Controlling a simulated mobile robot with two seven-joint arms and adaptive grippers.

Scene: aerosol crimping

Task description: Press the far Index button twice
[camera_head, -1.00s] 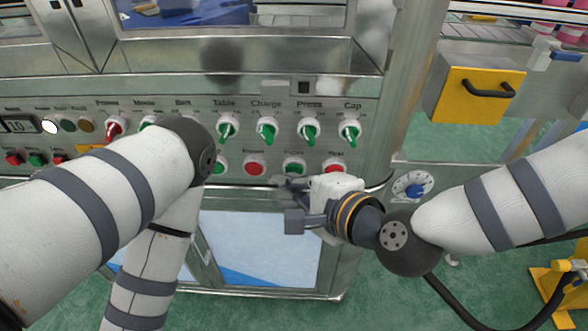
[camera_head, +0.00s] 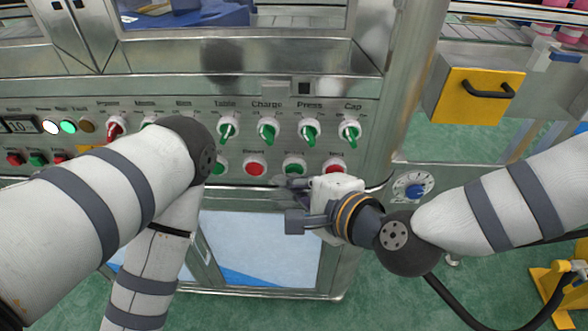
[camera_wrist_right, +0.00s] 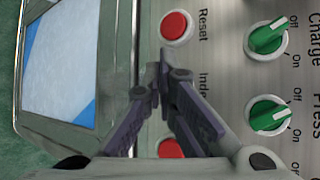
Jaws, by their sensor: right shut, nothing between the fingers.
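The green Index button (camera_head: 294,167) sits in the lower row of the machine's panel, between two red buttons. In the right wrist view its label (camera_wrist_right: 203,88) is partly covered and the button is hidden behind my fingers. My right gripper (camera_head: 287,183) is shut and empty, just below and in front of the button. In the right wrist view its fingertips (camera_wrist_right: 160,72) point at the panel beside the label. I cannot tell whether they touch the button. My left arm crosses the left side of the head view; its gripper is out of view.
The red Reset button (camera_head: 254,168) and another red button (camera_head: 334,166) flank the Index button. Green knobs, including Charge (camera_head: 268,130) and Press (camera_head: 310,131), sit above. A green lamp (camera_head: 68,127) is lit at left. A yellow box (camera_head: 478,98) stands at right.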

